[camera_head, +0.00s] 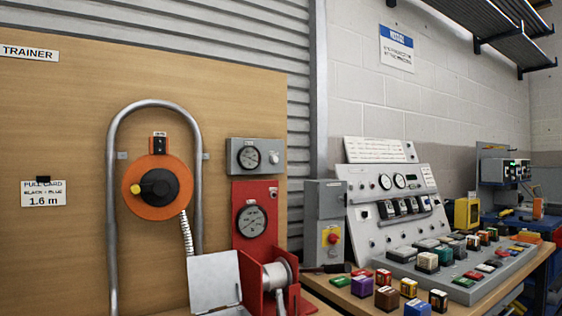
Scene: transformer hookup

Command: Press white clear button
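A grey box (256,157) is fixed on the wooden board, with a round black dial and a small whitish round button or knob (275,157) at its right; its label is too small to read. A sloped grey control panel (377,226) on the bench carries gauges, several switches and small round pale knobs or buttons. I cannot tell which of these is the white clear button. Neither of my grippers shows in the head view.
An orange reel (157,187) inside a bent metal tube, a red gauge panel (254,222) and an open grey box (214,281) are at the left. A grey box with a red knob (333,239) stands beside the panel. Several coloured blocks (387,298) crowd the bench front.

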